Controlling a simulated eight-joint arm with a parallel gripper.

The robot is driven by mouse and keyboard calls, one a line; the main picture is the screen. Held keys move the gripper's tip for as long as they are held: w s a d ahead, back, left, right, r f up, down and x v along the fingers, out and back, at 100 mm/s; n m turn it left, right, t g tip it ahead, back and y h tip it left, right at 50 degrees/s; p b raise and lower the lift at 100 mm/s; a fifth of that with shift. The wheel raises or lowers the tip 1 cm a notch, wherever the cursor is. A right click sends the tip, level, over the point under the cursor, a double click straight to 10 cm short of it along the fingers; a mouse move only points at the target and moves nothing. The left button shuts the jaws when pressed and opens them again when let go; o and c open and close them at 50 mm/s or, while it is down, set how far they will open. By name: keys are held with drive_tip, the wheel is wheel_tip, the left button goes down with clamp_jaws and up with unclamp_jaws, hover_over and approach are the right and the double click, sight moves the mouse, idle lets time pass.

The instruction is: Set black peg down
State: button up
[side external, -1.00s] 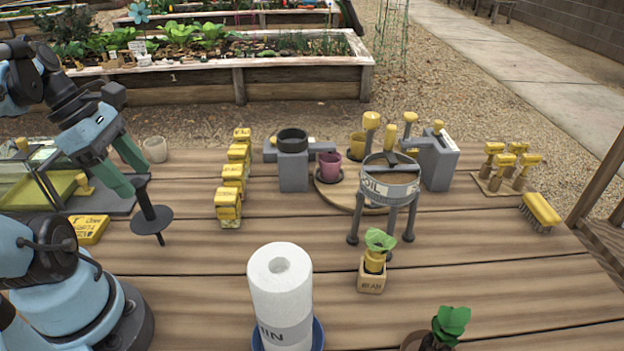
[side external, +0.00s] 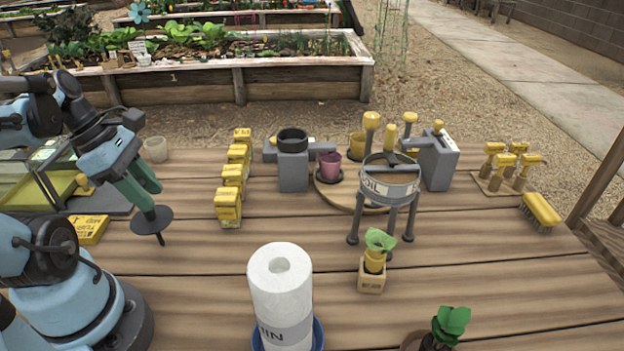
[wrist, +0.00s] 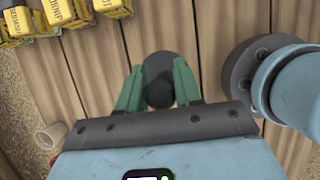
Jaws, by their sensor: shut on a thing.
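The black peg has a wide round disc and a thin pointed tip below it. In the side external view, the black peg (side external: 153,221) is at the left part of the wooden table, roughly upright with its tip down. I cannot tell whether the tip touches the planks. My gripper (side external: 146,197), with green fingers, is shut on the peg's upper part above the disc. In the wrist view, the peg's dark round top (wrist: 160,94) lies between the fingers of my gripper (wrist: 160,85), and the disc shows beyond it.
Yellow seed boxes (side external: 229,207) stand in a row to the right. A yellow box (side external: 88,229) lies at the left. A paper towel roll (side external: 280,290) stands in front, and a tripod stand (side external: 389,190) farther right. Bare planks (side external: 200,260) surround the peg.

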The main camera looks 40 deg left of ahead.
clamp_jaws()
drive_tip(key=shift+r, duration=0.1)
